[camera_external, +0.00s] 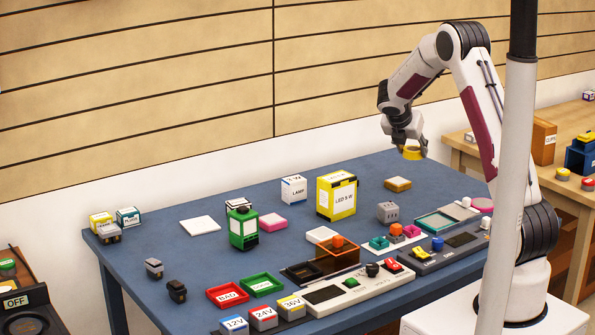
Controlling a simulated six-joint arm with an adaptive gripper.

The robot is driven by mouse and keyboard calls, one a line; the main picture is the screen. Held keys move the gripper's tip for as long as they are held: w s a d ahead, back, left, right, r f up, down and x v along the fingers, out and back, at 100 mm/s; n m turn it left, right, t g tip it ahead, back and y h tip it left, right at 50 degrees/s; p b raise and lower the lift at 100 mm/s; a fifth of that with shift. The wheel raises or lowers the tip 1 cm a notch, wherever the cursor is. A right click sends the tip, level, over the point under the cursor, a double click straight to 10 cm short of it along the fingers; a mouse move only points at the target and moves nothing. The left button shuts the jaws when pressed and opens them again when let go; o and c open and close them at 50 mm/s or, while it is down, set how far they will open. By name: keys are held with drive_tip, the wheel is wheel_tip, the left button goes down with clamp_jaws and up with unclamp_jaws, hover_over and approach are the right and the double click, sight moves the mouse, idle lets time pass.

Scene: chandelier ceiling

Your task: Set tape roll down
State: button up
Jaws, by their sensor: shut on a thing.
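A yellow tape roll (412,153) is held in my gripper (411,146), above the far right part of the blue table (350,175). The gripper points down and its fingers are closed on the roll. The roll is clear of the table surface. The fingertips are small here, so the exact contact is hard to see. A flat yellow-brown block (397,184) lies on the table below and slightly left of the roll.
A yellow LED box (337,195) and a white lamp box (294,190) stand left of the gripper. A grey block (387,212) and a teal-rimmed tray (434,221) are nearer. A pale pole (508,190) crosses the right side. The table's far edge is fairly clear.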

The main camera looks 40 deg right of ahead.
drive_tip(key=w+a+n, duration=0.1)
drive_tip(key=w+a, duration=0.1)
drive_tip(key=a, duration=0.2)
drive_tip(key=w+a+n+t+y, duration=0.1)
drive_tip(key=w+a, duration=0.1)
drive_tip(key=a, duration=0.3)
drive_tip(key=w+a+n, duration=0.1)
drive_tip(key=w+a, duration=0.1)
drive_tip(key=a, duration=0.3)
drive_tip(key=shift+w+a+t+y, duration=0.15)
drive_tip(key=shift+w+t+y, duration=0.1)
drive_tip(key=shift+t+y, duration=0.05)
drive_tip(key=s+a+n+t+y, duration=0.1)
drive_tip(key=a+n+t+y, duration=0.45)
drive_tip(key=a, duration=4.05)
drive_tip(key=shift+w+d+f+n+g+y, duration=0.1)
drive_tip(key=shift+f+n+g+y, duration=0.1)
drive_tip(key=shift+f+n+g, duration=0.85)
drive_tip(key=shift+d+f+n+g+y, duration=0.25)
drive_tip(key=shift+f+n, duration=0.45)
drive_tip(key=shift+f, duration=0.7)
drive_tip(key=shift+a, duration=0.15)
drive_tip(key=shift+f, duration=3.15)
drive_tip(key=shift+f, duration=1.85)
